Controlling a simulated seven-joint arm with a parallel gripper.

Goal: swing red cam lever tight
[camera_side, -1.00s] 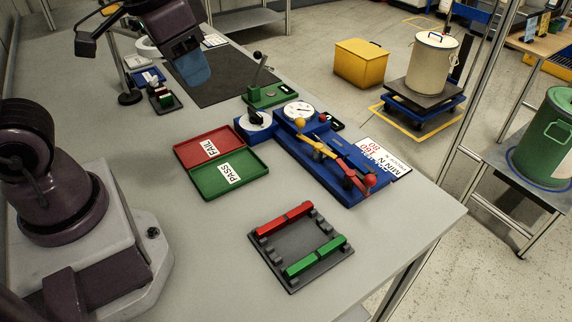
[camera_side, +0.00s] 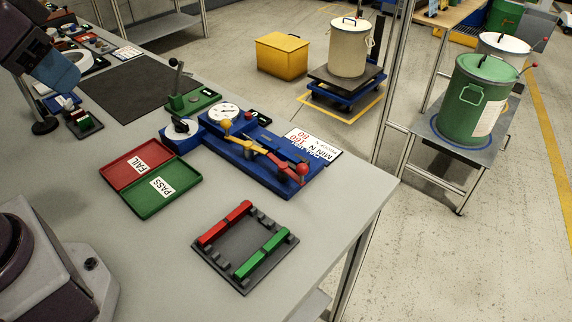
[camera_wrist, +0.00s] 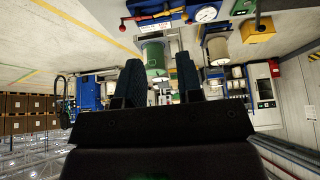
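A red lever with a red ball knob (camera_side: 302,168) lies low over the right end of a blue fixture (camera_side: 235,150) on the bench. A yellow arm with a yellow knob (camera_side: 226,125) runs along the same fixture. I cannot tell how tight the lever is. In the wrist view the lever (camera_wrist: 124,27) shows near the top, far beyond my fingers. My gripper (camera_wrist: 158,62) has its two dark fingers apart, with nothing held between them. It is well away from the fixture; in the side view my arm is at the upper left.
A dial gauge (camera_side: 223,113) sits at the fixture's back. Red and green trays (camera_side: 150,203) lie left, and a dark rack with red and green bars (camera_side: 213,262) lies in front. A green drum (camera_side: 468,105) stands on a side table. Bare bench surrounds the rack.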

